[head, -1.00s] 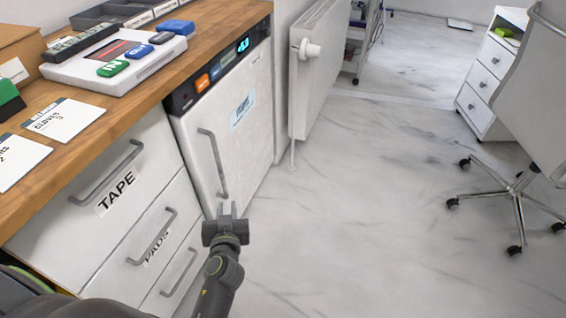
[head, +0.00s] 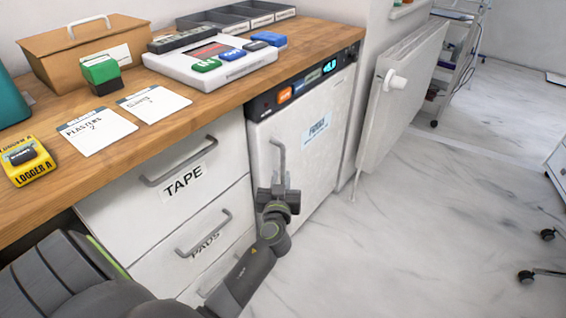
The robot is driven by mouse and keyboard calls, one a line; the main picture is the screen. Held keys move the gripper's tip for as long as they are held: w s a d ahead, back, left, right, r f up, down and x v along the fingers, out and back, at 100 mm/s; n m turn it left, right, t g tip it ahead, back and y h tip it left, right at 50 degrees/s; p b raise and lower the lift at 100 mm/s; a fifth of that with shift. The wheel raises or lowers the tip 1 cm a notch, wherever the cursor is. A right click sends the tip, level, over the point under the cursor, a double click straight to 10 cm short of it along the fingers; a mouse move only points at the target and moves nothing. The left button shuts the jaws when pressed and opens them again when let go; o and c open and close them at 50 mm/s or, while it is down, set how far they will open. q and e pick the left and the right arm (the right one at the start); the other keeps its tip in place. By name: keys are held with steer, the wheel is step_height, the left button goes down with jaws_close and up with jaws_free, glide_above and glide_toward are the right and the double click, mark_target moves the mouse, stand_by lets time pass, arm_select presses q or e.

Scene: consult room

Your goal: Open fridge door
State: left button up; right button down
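The small white fridge (head: 303,160) is built in under the wooden counter, with a dark control strip and a lit display along its top. Its door looks shut and carries a label. The grey vertical handle (head: 278,150) is near the door's left edge. My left gripper (head: 280,181) is at the lower part of this handle, fingers pointing up along it, and overlaps its lower end. Whether the fingers are apart, closed or touching the handle is not clear. My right gripper is not in view.
Drawers marked TAPE (head: 190,165) and PADS (head: 215,230) stand left of the fridge, with protruding handles. A white radiator (head: 400,105) is to its right. The counter (head: 190,90) holds a keypad device, cards and boxes. The floor (head: 430,220) before the fridge is clear.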

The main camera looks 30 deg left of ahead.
mark_target(283, 166)
arm_select(q)
steer(key=x, duration=0.6)
steer(key=shift+w+a, duration=0.15)
steer(key=shift+w, duration=0.1)
jaws_close()
